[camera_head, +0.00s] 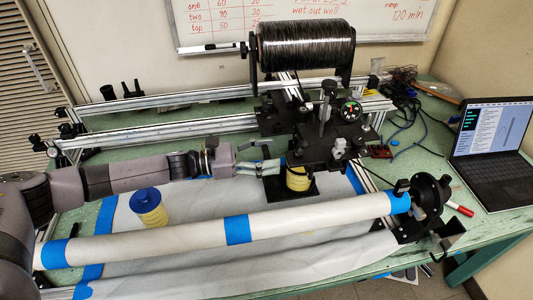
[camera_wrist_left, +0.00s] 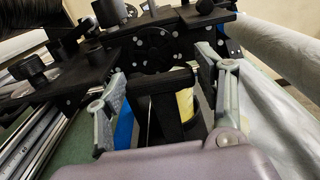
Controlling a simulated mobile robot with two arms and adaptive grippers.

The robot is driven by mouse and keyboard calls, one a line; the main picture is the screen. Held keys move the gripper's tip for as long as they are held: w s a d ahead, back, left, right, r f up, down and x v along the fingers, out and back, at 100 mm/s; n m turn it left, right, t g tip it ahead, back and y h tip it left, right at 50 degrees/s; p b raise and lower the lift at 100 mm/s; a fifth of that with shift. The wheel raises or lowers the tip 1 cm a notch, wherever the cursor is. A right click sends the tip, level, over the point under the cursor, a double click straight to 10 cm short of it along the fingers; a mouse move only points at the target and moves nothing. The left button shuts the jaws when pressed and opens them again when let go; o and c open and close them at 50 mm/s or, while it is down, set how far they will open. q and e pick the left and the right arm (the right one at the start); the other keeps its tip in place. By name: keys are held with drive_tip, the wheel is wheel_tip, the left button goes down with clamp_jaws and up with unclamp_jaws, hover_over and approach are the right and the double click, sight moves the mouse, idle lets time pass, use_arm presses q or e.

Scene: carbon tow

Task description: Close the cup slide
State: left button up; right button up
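The yellow cup (camera_head: 298,180) sits under the black carriage (camera_head: 318,142) on the rail, above a black plate (camera_head: 278,190). I take this to be the cup slide. In the left wrist view a black handle-like frame (camera_wrist_left: 165,80) stands in front of a strip of the yellow cup (camera_wrist_left: 185,103). My left gripper (camera_head: 268,167) is just left of the cup. In the left wrist view its fingers (camera_wrist_left: 168,108) are spread, one on each side of the black frame, with gaps visible. The carriage partly hides the cup. My right gripper is not in view.
A white roller tube (camera_head: 190,240) with blue tape crosses the front. A yellow spool with a blue top (camera_head: 150,207) stands on the white sheet. A dark tow spool (camera_head: 305,45) is above the carriage. A laptop (camera_head: 495,145) and cables lie at right.

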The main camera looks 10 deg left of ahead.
use_arm(q)
drive_tip(key=c, duration=1.4)
drive_tip(key=b+x, duration=0.2)
drive_tip(key=x, duration=0.2)
drive_tip(key=shift+w+d, duration=0.1)
drive_tip(key=shift+d, duration=0.15)
drive_tip(key=o, duration=1.7)
drive_tip(key=shift+o, duration=0.2)
